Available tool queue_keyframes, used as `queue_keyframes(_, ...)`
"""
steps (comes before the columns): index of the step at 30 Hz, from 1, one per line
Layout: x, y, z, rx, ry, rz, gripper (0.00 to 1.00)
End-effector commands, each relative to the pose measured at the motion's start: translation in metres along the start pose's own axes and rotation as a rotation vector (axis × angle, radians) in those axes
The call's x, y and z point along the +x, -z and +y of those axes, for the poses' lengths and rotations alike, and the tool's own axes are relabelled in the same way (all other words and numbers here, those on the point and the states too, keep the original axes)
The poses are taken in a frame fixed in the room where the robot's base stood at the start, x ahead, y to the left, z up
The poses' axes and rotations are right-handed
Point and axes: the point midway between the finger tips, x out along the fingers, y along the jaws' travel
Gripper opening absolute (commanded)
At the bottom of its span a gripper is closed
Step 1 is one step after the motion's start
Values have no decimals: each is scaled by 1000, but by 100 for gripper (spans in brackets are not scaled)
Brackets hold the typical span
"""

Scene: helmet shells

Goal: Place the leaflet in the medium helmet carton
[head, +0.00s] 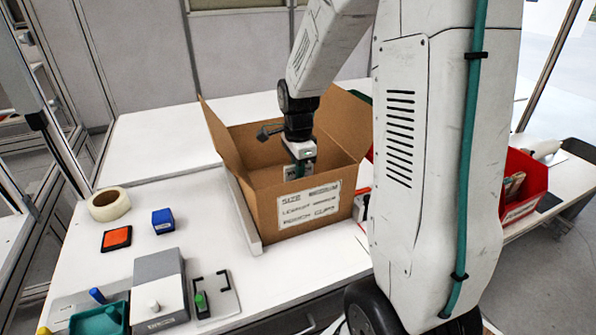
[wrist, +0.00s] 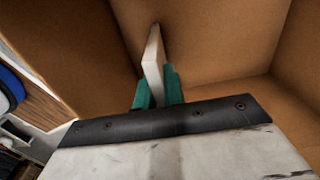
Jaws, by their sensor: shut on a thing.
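The medium helmet carton (head: 265,205) stands open on the white table, with a label reading "SIZE MEDIUM" on its front. My gripper (head: 298,172) reaches down into the carton's opening, and its lower end is partly hidden by the front wall. In the wrist view, my gripper's green fingers (wrist: 159,90) are shut on a thin white leaflet (wrist: 154,62), seen nearly edge-on. The carton's brown inner walls and floor (wrist: 215,40) surround the leaflet there. I cannot tell whether the leaflet touches the carton floor.
A tape roll (head: 109,204), a blue block (head: 163,220) and an orange pad (head: 117,238) lie left of the carton. A grey box (head: 160,285) stands at the front. A red bin (head: 525,185) is at right. The table behind left is clear.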

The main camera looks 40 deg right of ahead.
Motion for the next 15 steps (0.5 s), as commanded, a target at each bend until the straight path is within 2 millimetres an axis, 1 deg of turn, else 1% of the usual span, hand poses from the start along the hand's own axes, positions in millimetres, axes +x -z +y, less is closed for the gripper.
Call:
queue_keyframes(1,1,0,0,0,-1,0,13)
queue_keyframes(2,1,0,0,0,-1,0,22)
queue_keyframes(3,1,0,0,0,-1,0,32)
queue_keyframes(11,1,0,0,0,0,0,32)
queue_keyframes(15,-8,0,-1,0,3,0,32)
